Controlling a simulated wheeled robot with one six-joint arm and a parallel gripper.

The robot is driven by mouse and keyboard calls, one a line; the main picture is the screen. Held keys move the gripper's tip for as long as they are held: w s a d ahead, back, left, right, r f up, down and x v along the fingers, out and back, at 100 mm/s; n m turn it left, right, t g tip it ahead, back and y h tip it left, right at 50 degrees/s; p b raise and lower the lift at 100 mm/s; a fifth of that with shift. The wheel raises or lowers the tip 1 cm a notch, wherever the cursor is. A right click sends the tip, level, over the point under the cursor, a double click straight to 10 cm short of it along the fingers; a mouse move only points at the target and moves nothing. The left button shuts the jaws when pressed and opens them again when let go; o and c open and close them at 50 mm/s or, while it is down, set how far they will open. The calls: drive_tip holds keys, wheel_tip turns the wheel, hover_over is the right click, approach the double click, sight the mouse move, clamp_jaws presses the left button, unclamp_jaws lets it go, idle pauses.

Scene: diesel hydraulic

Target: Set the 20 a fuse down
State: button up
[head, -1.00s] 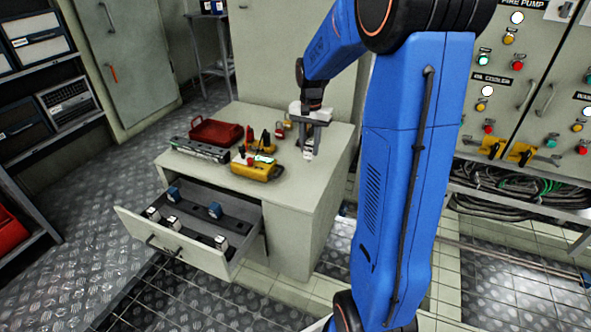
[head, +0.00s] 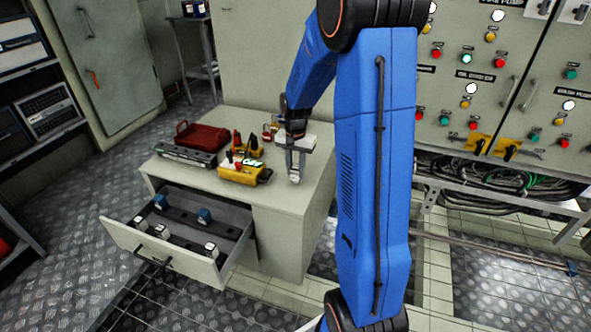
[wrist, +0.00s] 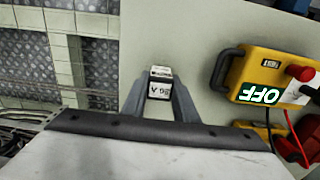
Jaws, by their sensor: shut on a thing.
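My gripper (head: 296,166) is over the right part of the cabinet's top (head: 310,187). It is shut on a small fuse (head: 294,178), a white and dark block with a printed label. In the wrist view the fuse (wrist: 160,84) is between the two grey fingertips (wrist: 160,98). Its label appears upside down and ends in "A"; I cannot read the number surely. The bare pale top lies beneath or just behind it. I cannot tell whether the fuse touches the top.
A yellow meter (head: 240,174) reading OFF stands left of the fuse. A red tray (head: 202,138) and a grey bar (head: 186,155) lie farther left. An open drawer (head: 165,257) below holds several fuses. The cabinet top's right edge is near.

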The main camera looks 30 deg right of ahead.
drive_tip(key=shift+f, duration=0.15)
drive_tip(key=o, duration=1.1)
wheel_tip(320, 180, up, 12)
drive_tip(key=s+a+r+n+t, duration=0.1)
drive_tip(key=s+a+r+n, duration=0.1)
drive_tip(key=s+a+r, duration=0.4)
drive_tip(key=s+a+r+n+t, duration=0.1)
drive_tip(key=s+a+r+n, duration=0.2)
drive_tip(key=s, duration=0.5)
drive_tip(key=s+a+n+t, duration=0.1)
drive_tip(key=s+a, duration=0.1)
drive_tip(key=s, duration=0.3)
drive_tip(key=s+a+f+n+t, duration=0.1)
drive_tip(key=s+a+n, duration=0.1)
drive_tip(key=s, duration=0.4)
drive_tip(key=s+a+n, duration=0.2)
drive_tip(key=s, duration=0.3)
drive_tip(key=shift+s+a+f+t, duration=0.15)
drive_tip(key=shift+a+f+t, duration=0.2)
drive_tip(key=shift+a+t, duration=0.05)
